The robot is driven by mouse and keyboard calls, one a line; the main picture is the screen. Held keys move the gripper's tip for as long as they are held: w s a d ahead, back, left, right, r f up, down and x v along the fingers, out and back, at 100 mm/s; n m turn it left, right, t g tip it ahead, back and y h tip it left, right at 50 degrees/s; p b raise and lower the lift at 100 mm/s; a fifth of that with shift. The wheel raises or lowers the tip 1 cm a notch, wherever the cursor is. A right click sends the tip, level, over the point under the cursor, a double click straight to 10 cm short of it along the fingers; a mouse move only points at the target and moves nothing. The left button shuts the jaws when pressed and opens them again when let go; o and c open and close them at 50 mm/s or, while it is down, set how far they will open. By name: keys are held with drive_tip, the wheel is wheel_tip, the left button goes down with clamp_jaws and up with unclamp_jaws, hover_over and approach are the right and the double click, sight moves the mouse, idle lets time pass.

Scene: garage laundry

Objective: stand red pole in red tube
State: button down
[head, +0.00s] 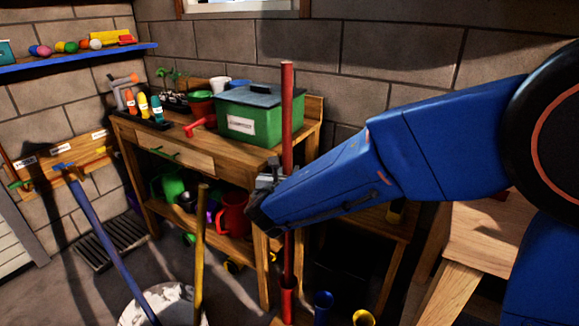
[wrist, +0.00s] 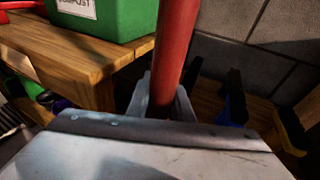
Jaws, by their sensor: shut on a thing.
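The red pole (head: 287,110) stands close to upright in the head view, and its upper part also fills the middle of the wrist view (wrist: 175,55). My gripper (head: 272,180) is shut on the pole around its middle, with a finger on either side in the wrist view (wrist: 162,104). The red tube (head: 288,305) is at the bottom of the head view, directly below the pole. The pole's lower end meets the tube's mouth in the picture; I cannot tell how deep it sits inside. The tube is out of sight in the wrist view.
A blue tube (head: 323,303) and a yellow tube (head: 362,318) stand to the right of the red one. A wooden workbench (head: 185,150) with a green compost box (head: 245,115) is close behind the pole. A white bucket (head: 165,303) holding blue and yellow poles stands left.

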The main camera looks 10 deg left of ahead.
wheel_tip(320, 180, down, 14)
drive_tip(key=shift+r, duration=0.25)
idle(1.4)
drive_tip(key=shift+f, duration=0.15)
idle(0.3)
drive_tip(key=shift+f, duration=5.55)
drive_tip(key=c, duration=1.9)
unclamp_jaws()
drive_tip(key=shift+f, duration=0.1)
drive_tip(key=o, duration=0.4)
drive_tip(key=shift+s, duration=0.1)
drive_tip(key=v, duration=1.7)
drive_tip(key=shift+s, duration=0.1)
